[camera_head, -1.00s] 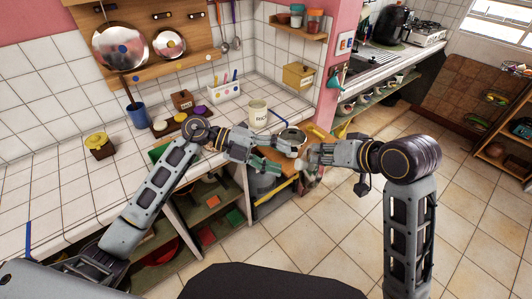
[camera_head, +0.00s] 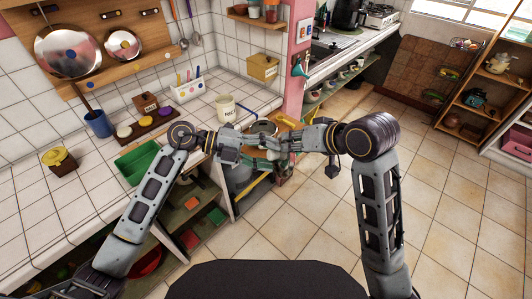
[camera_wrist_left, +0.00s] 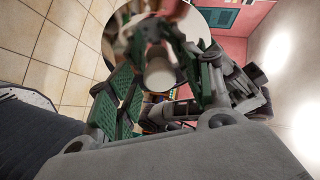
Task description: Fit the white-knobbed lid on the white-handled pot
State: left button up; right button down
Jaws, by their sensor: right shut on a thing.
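A shiny round lid (camera_wrist_left: 202,20) with a white knob (camera_wrist_left: 160,76) faces the camera in the left wrist view. My left gripper (camera_wrist_left: 157,62) has its green fingers apart, one on each side of the knob; contact cannot be made out. In the head view my left gripper (camera_head: 262,150) points right, tip to tip with my right gripper (camera_head: 287,142). The right one is shut, apparently on the lid, but its grip is hidden among the fingers. A dark round thing with a pale rim (camera_head: 262,128) shows just behind the grippers. I cannot tell whether it is the white-handled pot.
The floor (camera_head: 450,220) at the right is clear.

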pick_arm(q)
jog(key=c, duration=1)
pick_arm(e)
jog(key=c, duration=1.2)
grip_release()
jog(key=shift+r, duration=0.15)
jog(key=shift+r, duration=4.85)
jog(key=shift+w, duration=0.1)
